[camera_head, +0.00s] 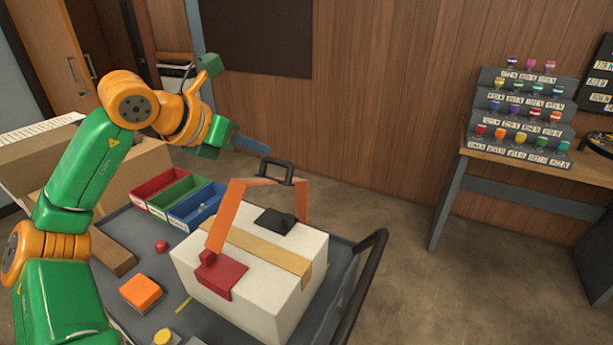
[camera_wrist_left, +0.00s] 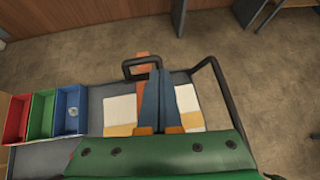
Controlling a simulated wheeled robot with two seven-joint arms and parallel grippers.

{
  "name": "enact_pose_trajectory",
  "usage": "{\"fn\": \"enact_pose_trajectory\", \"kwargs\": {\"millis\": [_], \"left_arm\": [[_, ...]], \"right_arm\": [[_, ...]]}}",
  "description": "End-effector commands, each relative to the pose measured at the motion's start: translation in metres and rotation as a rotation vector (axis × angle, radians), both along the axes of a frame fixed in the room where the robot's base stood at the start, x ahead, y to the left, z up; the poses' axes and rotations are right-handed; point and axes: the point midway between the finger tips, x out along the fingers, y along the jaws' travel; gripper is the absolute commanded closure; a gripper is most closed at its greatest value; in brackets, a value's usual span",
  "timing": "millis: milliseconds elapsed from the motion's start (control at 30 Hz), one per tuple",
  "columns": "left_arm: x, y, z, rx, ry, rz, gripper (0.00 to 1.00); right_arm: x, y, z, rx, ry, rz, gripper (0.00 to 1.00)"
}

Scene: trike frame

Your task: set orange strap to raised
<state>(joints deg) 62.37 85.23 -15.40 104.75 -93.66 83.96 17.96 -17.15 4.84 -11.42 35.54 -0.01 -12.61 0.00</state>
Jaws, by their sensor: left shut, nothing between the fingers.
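The orange strap (camera_head: 228,215) stands up as an arch over the top of a white box (camera_head: 215,267). Its black handle (camera_head: 276,170) is at the top of the arch. The strap's near end meets a red piece (camera_head: 222,276) on the box, and a black piece (camera_head: 274,220) sits near its far end. My left gripper (camera_head: 268,150) is shut and empty, just above and left of the handle. In the left wrist view its fingers (camera_wrist_left: 158,75) overlap the strap (camera_wrist_left: 143,57) beside the handle (camera_wrist_left: 128,68); contact cannot be told. My right gripper is not in view.
The box stands on a grey cart with a black push handle (camera_head: 371,258). Red (camera_head: 160,187), green (camera_head: 177,192) and blue (camera_head: 198,204) bins line its far left. An orange block (camera_head: 141,292) and a red ball (camera_head: 161,246) lie left of the box. Floor right of the cart is clear.

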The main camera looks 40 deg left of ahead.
Motion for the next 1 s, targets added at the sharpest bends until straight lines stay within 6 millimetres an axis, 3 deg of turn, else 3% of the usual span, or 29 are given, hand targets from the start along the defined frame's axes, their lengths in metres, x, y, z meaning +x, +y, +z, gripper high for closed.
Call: {"fn": "enact_pose_trajectory", "kwargs": {"millis": [67,167,600,1000], "left_arm": [[-0.017,0.023,-0.008,0.045,0.055,0.104,1.00],[-0.020,0.032,-0.013,0.058,0.079,0.143,1.00],[0.041,0.037,-0.063,0.053,0.079,0.135,1.00],[0.052,0.039,-0.074,0.056,0.076,0.135,1.00]], "right_arm": [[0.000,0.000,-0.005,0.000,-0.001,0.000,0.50],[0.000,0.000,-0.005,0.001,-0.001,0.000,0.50],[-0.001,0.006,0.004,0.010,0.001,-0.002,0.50],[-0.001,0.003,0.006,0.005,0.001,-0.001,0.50]]}}
